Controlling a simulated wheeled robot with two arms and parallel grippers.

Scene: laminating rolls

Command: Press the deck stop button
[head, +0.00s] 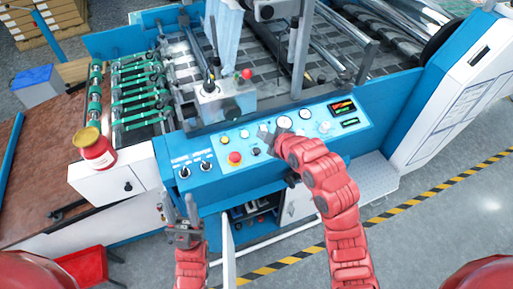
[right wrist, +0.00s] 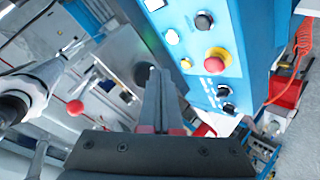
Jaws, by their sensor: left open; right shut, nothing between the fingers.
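A red button on a yellow surround (head: 234,158) sits on the blue control panel, and it also shows in the right wrist view (right wrist: 216,60). A second red knob (head: 246,74) stands on a grey box on the machine deck, and it also shows in the right wrist view (right wrist: 75,107). I cannot read which one is labelled deck stop. My right gripper (head: 265,133) is shut and empty above the panel, up and right of the yellow-ringed button and below the deck knob. In the right wrist view its fingers (right wrist: 158,85) are together, apart from both. My left gripper (head: 177,203) is open and empty, low in front of the machine.
The blue panel (head: 205,147) carries gauges, displays and several small knobs. The grey box (head: 226,100) stands behind the panel. An open cabinet door (head: 228,250) is near my left gripper.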

